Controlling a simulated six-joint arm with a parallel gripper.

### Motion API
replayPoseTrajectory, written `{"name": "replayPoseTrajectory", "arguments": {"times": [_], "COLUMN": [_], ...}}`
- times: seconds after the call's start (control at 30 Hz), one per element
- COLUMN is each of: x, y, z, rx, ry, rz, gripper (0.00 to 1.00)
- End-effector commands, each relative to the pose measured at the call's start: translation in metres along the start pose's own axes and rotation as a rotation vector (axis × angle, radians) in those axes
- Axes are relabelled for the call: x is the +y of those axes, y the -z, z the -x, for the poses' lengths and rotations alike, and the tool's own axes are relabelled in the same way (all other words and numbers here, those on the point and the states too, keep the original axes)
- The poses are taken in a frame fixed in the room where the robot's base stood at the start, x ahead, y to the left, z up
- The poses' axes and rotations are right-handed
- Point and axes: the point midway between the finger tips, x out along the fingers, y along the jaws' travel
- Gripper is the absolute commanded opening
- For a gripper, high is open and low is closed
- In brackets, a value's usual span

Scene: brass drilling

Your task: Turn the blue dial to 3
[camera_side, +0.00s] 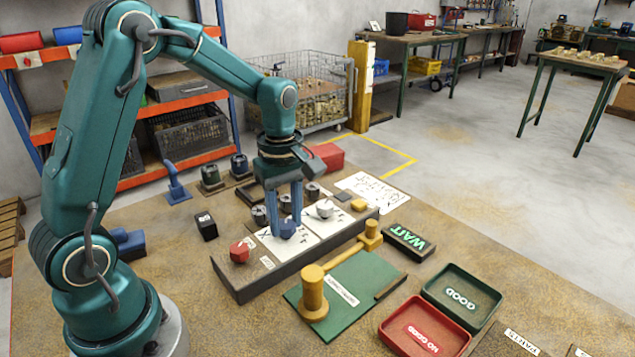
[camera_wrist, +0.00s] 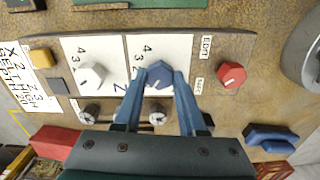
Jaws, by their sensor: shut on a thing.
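The blue dial (camera_side: 287,230) sits on a white numbered card on the dark control panel (camera_side: 240,287). In the wrist view the blue dial (camera_wrist: 159,73) is between my two blue fingers, with the printed 4 and 3 beside its left edge. My gripper (camera_side: 284,220) points down from above and is shut on the dial; its fingers also show in the wrist view (camera_wrist: 159,88). The fingers hide part of the dial and its scale, so I cannot tell which number it points to.
A white dial (camera_wrist: 92,75) and a red knob (camera_wrist: 231,75) flank the blue dial. A lit WAIT sign (camera_side: 408,241), a green mat (camera_side: 350,285) with a brass piece, and green (camera_side: 487,318) and red (camera_side: 390,338) trays lie right.

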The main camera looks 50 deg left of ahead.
Motion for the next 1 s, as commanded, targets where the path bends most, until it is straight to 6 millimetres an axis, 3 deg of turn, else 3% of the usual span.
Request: {"name": "replayPoseTrajectory", "arguments": {"times": [1.0], "x": [0.0002], "y": [0.0000], "z": [0.0012], "rx": [0.001], "ry": [-0.001], "rz": [-0.929], "gripper": [0.00]}}
